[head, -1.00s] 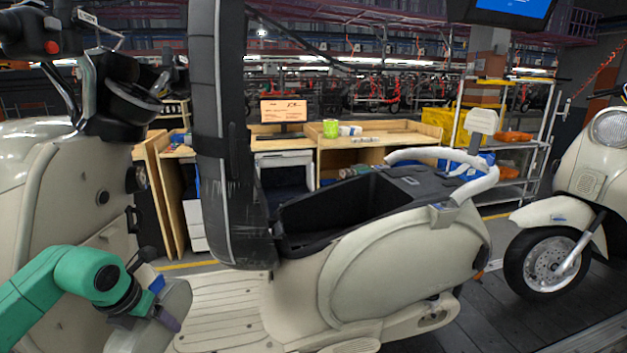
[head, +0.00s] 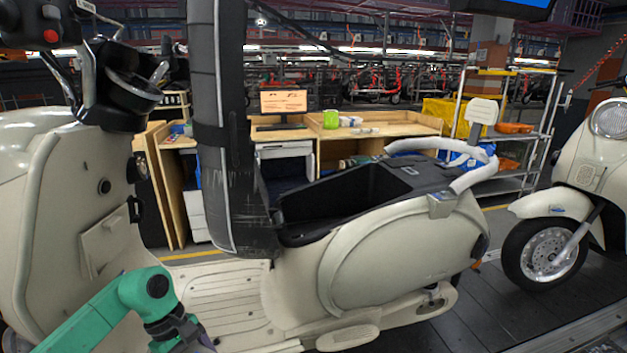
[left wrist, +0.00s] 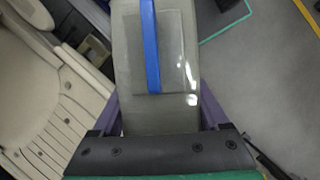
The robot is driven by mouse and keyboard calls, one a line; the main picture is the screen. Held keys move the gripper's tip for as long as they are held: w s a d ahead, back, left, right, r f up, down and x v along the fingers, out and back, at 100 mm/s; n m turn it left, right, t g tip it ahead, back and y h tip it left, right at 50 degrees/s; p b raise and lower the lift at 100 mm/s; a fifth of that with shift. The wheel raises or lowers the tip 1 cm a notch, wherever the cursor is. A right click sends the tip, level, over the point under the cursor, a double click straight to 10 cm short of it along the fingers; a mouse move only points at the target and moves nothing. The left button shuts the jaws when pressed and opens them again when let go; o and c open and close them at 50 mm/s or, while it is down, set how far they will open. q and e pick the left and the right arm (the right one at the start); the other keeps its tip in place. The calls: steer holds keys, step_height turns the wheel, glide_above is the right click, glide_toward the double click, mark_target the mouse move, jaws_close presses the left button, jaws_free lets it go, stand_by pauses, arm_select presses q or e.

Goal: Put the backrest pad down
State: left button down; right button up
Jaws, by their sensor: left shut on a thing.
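My left gripper (left wrist: 158,110) is shut on the backrest pad (left wrist: 175,115), a grey-beige rounded piece with a flat rectangular plate and a blue strip (left wrist: 151,45) along it. The purple fingers hold it from both sides in the left wrist view. In the head view only my left wrist shows at the bottom edge, in front of the scooter's footboard (head: 215,300); the pad is below the picture there. My right gripper is not in view.
A cream scooter (head: 390,265) with an open black seat bay (head: 340,205) fills the middle. A tall black seat (head: 222,130) stands raised at its front. Another scooter (head: 600,150) is at right on the dark slats. In the left wrist view, grey floor (left wrist: 265,90) is free right of the pad.

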arm_select(q)
steer(key=s+d+m+y, duration=0.1)
steer(key=m, duration=0.2)
steer(key=s+d+f+m+g+y, duration=0.1)
steer(key=s+d+m, duration=0.1)
steer(key=m, duration=0.2)
steer(key=s+d+f+m+g+y, duration=0.1)
steer(key=s+m, duration=0.1)
steer(key=m, duration=0.2)
steer(key=shift+d+f, duration=0.1)
steer(key=shift+d, duration=0.05)
steer(key=shift+s+d+f+m+y, duration=0.15)
steer(key=shift+m+y, duration=0.1)
steer(key=shift+m, duration=0.2)
steer(key=shift+s+d+m+y, duration=0.15)
steer(key=shift+m+y, duration=0.1)
steer(key=shift+m, duration=0.2)
